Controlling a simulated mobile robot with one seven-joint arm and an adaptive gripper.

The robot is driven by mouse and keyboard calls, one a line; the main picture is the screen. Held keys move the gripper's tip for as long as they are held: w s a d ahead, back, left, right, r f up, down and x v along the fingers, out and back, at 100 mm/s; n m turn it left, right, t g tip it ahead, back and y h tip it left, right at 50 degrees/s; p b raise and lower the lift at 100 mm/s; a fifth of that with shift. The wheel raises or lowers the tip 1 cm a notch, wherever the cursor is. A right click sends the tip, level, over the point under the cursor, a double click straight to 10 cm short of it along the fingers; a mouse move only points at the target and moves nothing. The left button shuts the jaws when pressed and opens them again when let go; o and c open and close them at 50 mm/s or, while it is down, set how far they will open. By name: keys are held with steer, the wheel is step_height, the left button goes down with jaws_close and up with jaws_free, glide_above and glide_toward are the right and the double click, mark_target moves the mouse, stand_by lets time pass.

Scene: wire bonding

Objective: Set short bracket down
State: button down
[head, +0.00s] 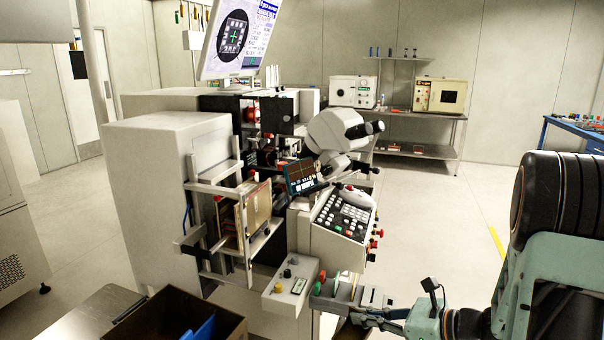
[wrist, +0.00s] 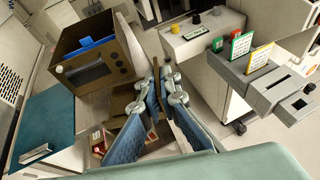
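My gripper (wrist: 162,72) shows in the middle of the wrist view, with blue textured pads and grey knuckles. The fingertips lie close together; I cannot tell whether they are shut or slightly apart. No bracket shows clearly between them. A small silvery angled piece (wrist: 35,153) lies on a blue-green mat (wrist: 38,112) at the left of the wrist view, apart from my gripper; it may be the short bracket. In the head view my gripper (head: 362,320) is small, at the lower edge beside the grey slotted block (head: 345,293).
A brown bin (head: 168,318) with something blue inside stands at the lower left. Coloured tags (wrist: 242,46) stand in the slotted block (wrist: 262,85), right of my gripper. The bonding machine (head: 165,195) fills the middle.

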step_height(320, 180, up, 12)
steer(key=p, duration=1.5)
steer(key=shift+r, duration=0.2)
steer(key=shift+d, duration=0.1)
